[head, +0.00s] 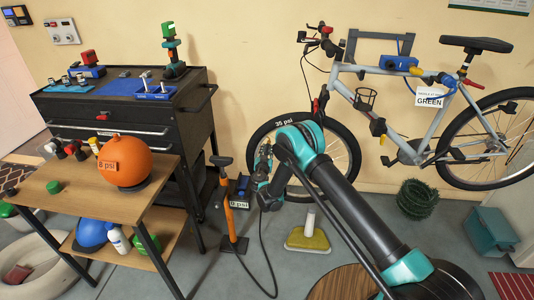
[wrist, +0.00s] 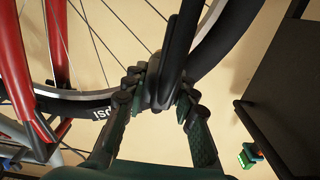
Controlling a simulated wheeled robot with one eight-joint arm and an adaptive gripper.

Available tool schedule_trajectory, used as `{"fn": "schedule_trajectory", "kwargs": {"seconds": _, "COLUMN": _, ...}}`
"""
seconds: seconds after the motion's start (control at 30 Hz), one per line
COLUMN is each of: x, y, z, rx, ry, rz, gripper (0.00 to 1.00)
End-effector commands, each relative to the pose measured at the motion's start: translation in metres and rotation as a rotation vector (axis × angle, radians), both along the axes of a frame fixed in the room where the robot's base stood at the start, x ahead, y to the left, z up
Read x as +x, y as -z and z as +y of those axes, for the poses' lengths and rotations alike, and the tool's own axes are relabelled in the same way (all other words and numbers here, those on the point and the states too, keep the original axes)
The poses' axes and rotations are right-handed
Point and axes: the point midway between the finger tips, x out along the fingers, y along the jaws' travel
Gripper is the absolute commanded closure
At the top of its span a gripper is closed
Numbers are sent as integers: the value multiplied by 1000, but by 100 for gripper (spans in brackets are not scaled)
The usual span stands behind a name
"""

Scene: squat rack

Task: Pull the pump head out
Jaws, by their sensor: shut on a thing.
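My gripper (head: 262,160) is in front of the bike's front wheel, at its lower left side. In the wrist view, its two fingers (wrist: 160,90) are closed on the dark pump head (wrist: 163,70), which stands close to the front tire (wrist: 235,32). The fingers hide part of the pump head, and I cannot tell whether it sits on the valve. In the head view the pump head is too small to make out clearly. A black hose (head: 265,250) hangs below my gripper. The orange floor pump (head: 230,205) stands on the floor to the left.
The bike (head: 372,85) is by the wall. A black tool cabinet (head: 130,120) and a wooden table (head: 75,205) with an orange ball (head: 124,162) stand to the left.

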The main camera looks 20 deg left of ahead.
Motion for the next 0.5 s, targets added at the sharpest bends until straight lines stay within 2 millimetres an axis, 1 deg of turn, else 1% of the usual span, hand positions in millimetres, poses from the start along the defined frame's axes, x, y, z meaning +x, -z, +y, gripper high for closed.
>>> {"fn": "schedule_trajectory", "kwargs": {"seconds": 0.5, "x": -7, "y": 0, "z": -1, "rx": 0, "ry": 0, "rz": 0, "gripper": 100}}
